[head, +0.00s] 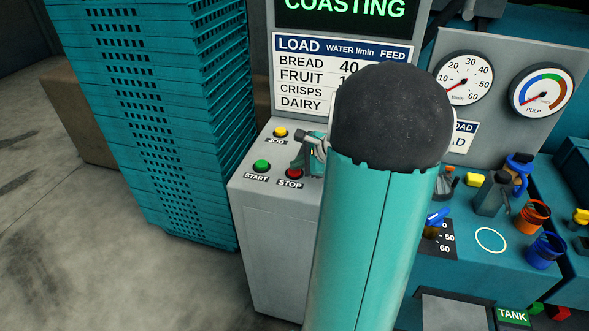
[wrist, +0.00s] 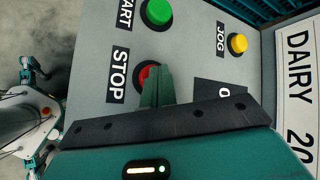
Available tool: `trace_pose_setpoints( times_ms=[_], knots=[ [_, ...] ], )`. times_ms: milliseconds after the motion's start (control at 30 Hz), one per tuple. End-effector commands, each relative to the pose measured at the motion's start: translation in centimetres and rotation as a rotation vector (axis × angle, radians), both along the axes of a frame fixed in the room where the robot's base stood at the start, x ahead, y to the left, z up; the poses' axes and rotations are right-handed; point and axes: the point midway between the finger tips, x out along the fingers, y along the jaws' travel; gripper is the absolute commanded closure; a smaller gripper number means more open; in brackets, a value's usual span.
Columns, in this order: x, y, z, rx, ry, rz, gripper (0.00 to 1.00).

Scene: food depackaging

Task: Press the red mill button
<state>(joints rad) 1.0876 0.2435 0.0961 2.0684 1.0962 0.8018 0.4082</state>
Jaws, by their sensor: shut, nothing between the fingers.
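The red button (head: 293,174), labelled STOP, sits on the grey control panel's sloping top (head: 258,184). In the wrist view the red button (wrist: 144,74) is partly hidden behind my fingertips. My gripper (head: 304,158) is shut and empty, with its green fingers right at the red button; in the wrist view the gripper (wrist: 158,70) points at it, overlapping its right side. I cannot tell whether the tips touch it. The green START button (head: 261,166) and the yellow JOG button (head: 280,132) are close by.
A screen (head: 345,12) above reads COASTING, over a load table sign (head: 300,72). A tall stack of teal crates (head: 165,110) stands left of the panel. Two gauges (head: 463,80) and a teal bench (head: 480,265) with cups are at right. My arm hides the middle.

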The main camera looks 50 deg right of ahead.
Motion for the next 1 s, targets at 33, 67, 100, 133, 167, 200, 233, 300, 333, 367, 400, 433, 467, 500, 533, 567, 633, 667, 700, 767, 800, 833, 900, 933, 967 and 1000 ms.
trace_pose_setpoints(
  times_ms=[33, 67, 100, 133, 167, 200, 233, 300, 333, 367, 400, 433, 467, 500, 533, 567, 633, 667, 700, 767, 800, 833, 900, 933, 967, 1000],
  knots=[
    [0.0, 0.0, -0.1, 0.001, 0.001, 0.0, 1.0],
    [0.0, 0.0, -0.2, 0.001, 0.001, 0.0, 1.0],
    [0.0, 0.0, -0.2, 0.0, 0.001, 0.001, 1.0],
    [0.0, 0.0, -0.2, 0.0, 0.001, 0.001, 1.0],
    [0.0, 0.0, -0.3, 0.0, 0.001, 0.001, 1.0],
    [0.0, 0.0, -0.2, 0.0, 0.001, 0.001, 1.0],
    [0.0, 0.0, -0.2, 0.0, 0.001, 0.001, 1.0],
    [0.0, 0.0, -0.2, 0.0, 0.001, 0.001, 1.0],
    [0.0, 0.0, -0.2, 0.001, 0.001, 0.0, 1.0],
    [0.0, 0.0, -0.2, 0.001, 0.001, 0.0, 1.0],
    [0.0, 0.0, -0.2, 0.0, 0.002, -0.001, 1.0],
    [0.0, 0.0, -0.2, 0.0, 0.002, -0.001, 1.0],
    [0.0, 0.0, -0.2, 0.0, 0.001, 0.0, 1.0],
    [0.0, 0.0, -0.1, -0.001, 0.001, -0.001, 1.0],
    [0.0, 0.0, 0.0, -0.001, 0.001, -0.001, 1.0],
    [0.0, 0.0, 0.1, -0.001, 0.001, -0.001, 1.0],
    [0.0, 0.0, 0.5, -0.001, 0.0, -0.001, 1.0],
    [0.0, 0.0, 0.7, -0.001, 0.0, -0.001, 1.0],
    [0.0, 0.0, 0.9, -0.002, 0.0, 0.0, 1.0],
    [0.0, 0.0, 1.2, -0.001, 0.0, -0.001, 1.0],
    [0.0, 0.0, 1.4, -0.001, 0.0, -0.001, 1.0],
    [0.0, 0.0, 1.5, -0.001, 0.001, -0.001, 1.0],
    [0.0, 0.0, 1.6, -0.001, 0.001, -0.001, 1.0],
    [0.0, 0.0, 1.7, 0.0, 0.0, 0.0, 1.0],
    [0.0, 0.0, 1.7, 0.0, 0.0, 0.0, 1.0],
    [0.0, 0.0, 1.6, 0.0, 0.0, 0.0, 1.0]
  ],
)
